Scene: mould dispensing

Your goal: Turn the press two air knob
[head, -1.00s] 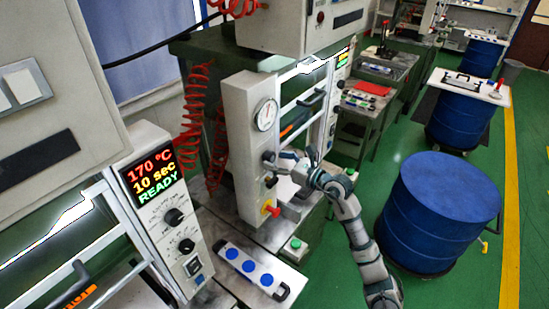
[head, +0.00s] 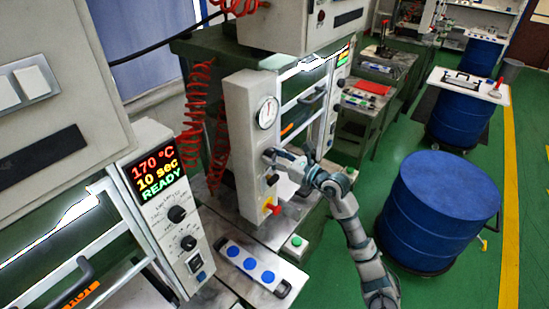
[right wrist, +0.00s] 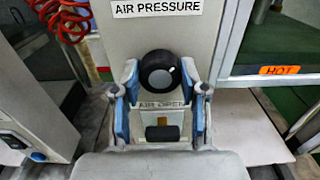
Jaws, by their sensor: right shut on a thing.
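The round black air knob (right wrist: 158,72) sits on the pale panel between the "AIR PRESSURE" label (right wrist: 157,8) and the "AIR OPEN" label in the right wrist view. My right gripper (right wrist: 160,82) has its blue-padded fingers on either side of the knob and is shut on it. In the head view my right gripper (head: 272,156) is at the front of the second press's pale column (head: 240,130), below the round gauge (head: 267,112). The gripper mostly hides the knob there. My left gripper is not in view.
A red and yellow switch (head: 270,208) sits lower on the column. A tray with blue discs (head: 250,262) lies on the table beside a green button (head: 296,241). A blue drum (head: 440,215) stands right of my arm. The nearer press panel (head: 170,210) shows 170 °C.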

